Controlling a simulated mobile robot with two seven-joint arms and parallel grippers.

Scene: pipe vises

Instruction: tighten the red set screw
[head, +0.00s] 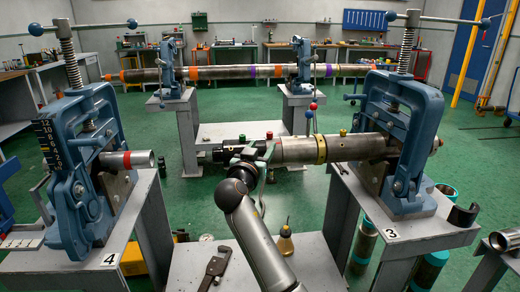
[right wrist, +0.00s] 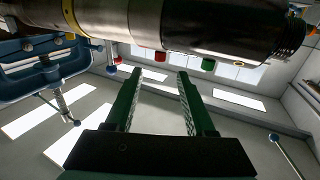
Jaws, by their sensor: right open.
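The red set screw (head: 270,135) stands up from the dark fitting at the left end of the grey pipe (head: 298,151). In the right wrist view the red screw (right wrist: 160,56) sticks out from the pipe. A green screw (head: 242,138) stands on the same dark fitting to its left; it also shows in the right wrist view (right wrist: 208,64). My right gripper (head: 262,152) is open at this fitting. In the right wrist view its two green fingers (right wrist: 159,72) are apart, with the red screw seen between their tips. Contact cannot be told. My left gripper is not in view.
A blue vise (head: 405,100) on the right bench holds the pipe. A yellow collar (head: 320,148) and a lever with a red ball (head: 313,106) sit right of the screw. Another blue vise (head: 85,130) stands left. A wrench (head: 215,268) lies on the front bench.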

